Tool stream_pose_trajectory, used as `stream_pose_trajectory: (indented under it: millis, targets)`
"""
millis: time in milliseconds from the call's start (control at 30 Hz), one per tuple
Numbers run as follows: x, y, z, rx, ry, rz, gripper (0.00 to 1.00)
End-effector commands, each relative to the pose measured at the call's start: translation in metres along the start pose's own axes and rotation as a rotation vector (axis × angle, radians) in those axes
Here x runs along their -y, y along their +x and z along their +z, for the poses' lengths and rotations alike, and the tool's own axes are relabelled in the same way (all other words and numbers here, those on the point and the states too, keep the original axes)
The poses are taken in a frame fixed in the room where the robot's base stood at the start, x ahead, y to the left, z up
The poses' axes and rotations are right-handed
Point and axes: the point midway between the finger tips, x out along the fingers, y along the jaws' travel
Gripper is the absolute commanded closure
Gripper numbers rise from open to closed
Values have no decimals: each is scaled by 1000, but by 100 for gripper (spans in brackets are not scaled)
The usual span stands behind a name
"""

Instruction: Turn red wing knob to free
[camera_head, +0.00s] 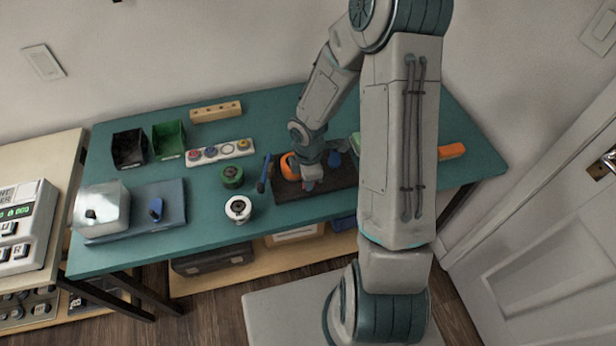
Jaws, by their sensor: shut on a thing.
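My gripper (312,184) is low over the dark brown board (290,192) on the teal table. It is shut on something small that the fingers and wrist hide. I cannot make out a red wing knob apart from my gripper, or which way its wings point. An orange ring-shaped thing (288,166) is just left of my gripper, at the board's back edge. A dark blue upright thing (264,173) stands at the board's left end.
A white strip with colored buttons (221,152), bins (168,139) and a metal box (101,208) lie farther left.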

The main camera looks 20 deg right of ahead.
Motion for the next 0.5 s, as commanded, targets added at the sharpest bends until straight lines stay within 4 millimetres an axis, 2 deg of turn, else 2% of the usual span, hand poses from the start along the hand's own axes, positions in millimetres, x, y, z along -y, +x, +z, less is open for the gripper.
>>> stream_pose_trajectory:
  millis: [500]
  targets:
    - [-1, -1, 0, 0, -31, 2, 100]
